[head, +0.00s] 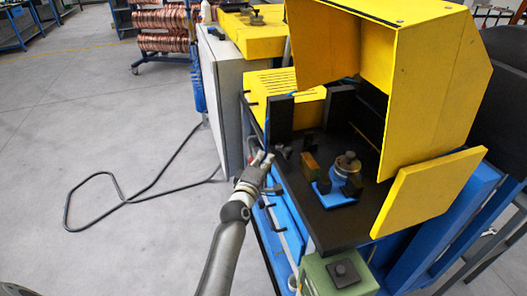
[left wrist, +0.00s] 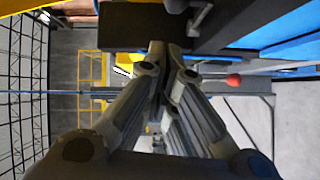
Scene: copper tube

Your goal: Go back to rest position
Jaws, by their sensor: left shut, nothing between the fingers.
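My left arm comes up from the bottom middle of the head view. My left gripper (head: 262,162) is at the left edge of the machine's dark work surface (head: 330,222), small and partly blurred. In the left wrist view the fingers of the left gripper (left wrist: 170,48) come together at the tips, with nothing between them. Whether they touch the machine cannot be told. My right gripper is in neither view.
The yellow machine hood (head: 435,80) stands over a blue fixture (head: 338,190) on the work surface. A green box (head: 338,275) is at its front corner. A black cable (head: 128,200) lies on the open grey floor at left. Copper coils (head: 162,30) hang behind.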

